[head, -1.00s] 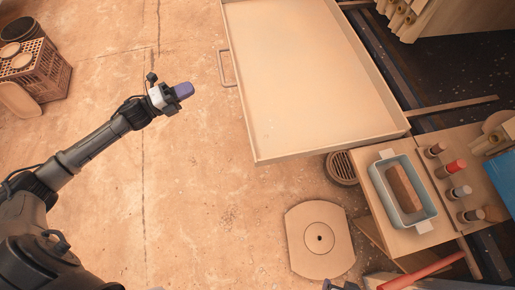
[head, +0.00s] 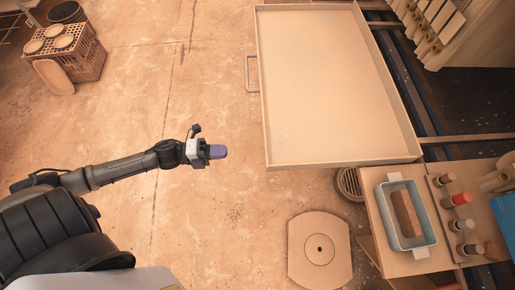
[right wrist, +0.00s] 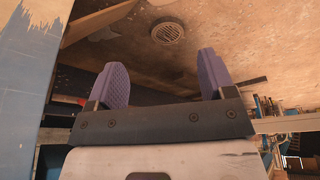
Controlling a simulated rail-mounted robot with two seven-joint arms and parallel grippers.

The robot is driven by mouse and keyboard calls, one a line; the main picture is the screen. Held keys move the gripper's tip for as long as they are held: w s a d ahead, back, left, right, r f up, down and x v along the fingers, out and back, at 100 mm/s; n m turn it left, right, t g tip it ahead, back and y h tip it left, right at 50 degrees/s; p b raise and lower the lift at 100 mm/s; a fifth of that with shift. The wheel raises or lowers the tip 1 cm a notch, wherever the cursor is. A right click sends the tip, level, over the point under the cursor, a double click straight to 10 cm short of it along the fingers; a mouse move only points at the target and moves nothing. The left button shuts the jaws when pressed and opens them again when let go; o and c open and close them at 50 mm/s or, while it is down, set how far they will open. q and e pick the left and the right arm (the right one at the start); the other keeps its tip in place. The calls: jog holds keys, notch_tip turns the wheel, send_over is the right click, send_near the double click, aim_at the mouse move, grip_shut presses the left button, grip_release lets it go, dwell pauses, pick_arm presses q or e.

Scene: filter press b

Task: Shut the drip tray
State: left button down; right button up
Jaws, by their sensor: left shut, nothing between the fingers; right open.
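The drip tray (head: 335,85) is a wide, shallow beige tray that juts out to the left from the rails of the press in the head view. A metal bar handle (head: 249,74) sits on its left edge. My left gripper (head: 219,152) is shut and empty, left of the tray's near left corner and below the handle in the picture, apart from both. My right gripper (right wrist: 165,80) shows in the right wrist view. It is open, with two purple fingers apart and nothing between them. The tray cannot be made out in that view.
A bench at the right holds a blue-grey tub (head: 407,229) with a brown block, and several small bottles (head: 460,225). A round-holed plate (head: 319,249) and a floor drain (head: 349,183) lie near the tray. A crate (head: 75,50) stands far left. The floor left of the tray is clear.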

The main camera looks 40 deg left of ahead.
pick_arm(q)
jog(key=b+x, duration=0.2)
jog(key=x, duration=0.9)
jog(key=shift+w, duration=0.1)
